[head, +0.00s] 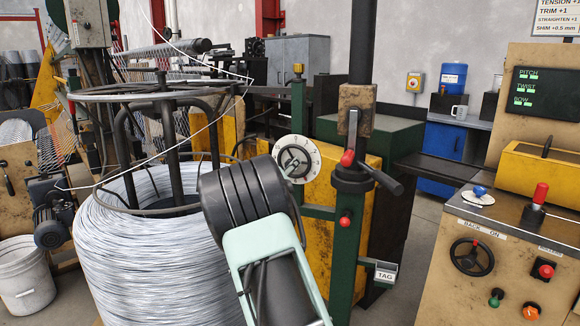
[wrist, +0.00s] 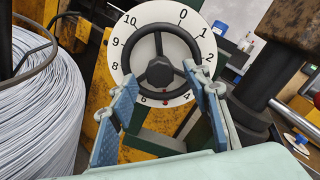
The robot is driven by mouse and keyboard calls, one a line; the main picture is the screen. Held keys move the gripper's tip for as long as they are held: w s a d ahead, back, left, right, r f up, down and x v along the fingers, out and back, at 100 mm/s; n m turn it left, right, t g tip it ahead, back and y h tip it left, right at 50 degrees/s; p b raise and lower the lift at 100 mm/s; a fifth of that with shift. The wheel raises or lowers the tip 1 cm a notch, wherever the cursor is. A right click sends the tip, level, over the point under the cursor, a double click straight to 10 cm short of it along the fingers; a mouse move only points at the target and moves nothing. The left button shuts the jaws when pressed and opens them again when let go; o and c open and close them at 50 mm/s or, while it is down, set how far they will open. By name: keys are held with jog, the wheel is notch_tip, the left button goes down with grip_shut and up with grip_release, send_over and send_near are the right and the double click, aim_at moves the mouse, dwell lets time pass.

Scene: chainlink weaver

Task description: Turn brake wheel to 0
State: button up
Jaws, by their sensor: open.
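The brake wheel (head: 295,160) is a small black three-spoke handwheel in front of a white round dial, on the green frame behind the wire coil. In the wrist view the wheel (wrist: 160,61) is large and near the centre. Its dial (wrist: 122,55) carries black numbers, with 0 at the upper right and 10 at the upper left. The head view hides the fingers.
A large wire coil (head: 150,255) stands at the left. A green post with a clamp and red knobs (head: 347,220) rises just right of the wheel. A control console (head: 510,250) with another black handwheel (head: 471,257) is at the right.

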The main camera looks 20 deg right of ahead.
jog(key=shift+x, duration=1.65)
jog(key=shift+c, duration=0.2)
jog(key=c, duration=1.1)
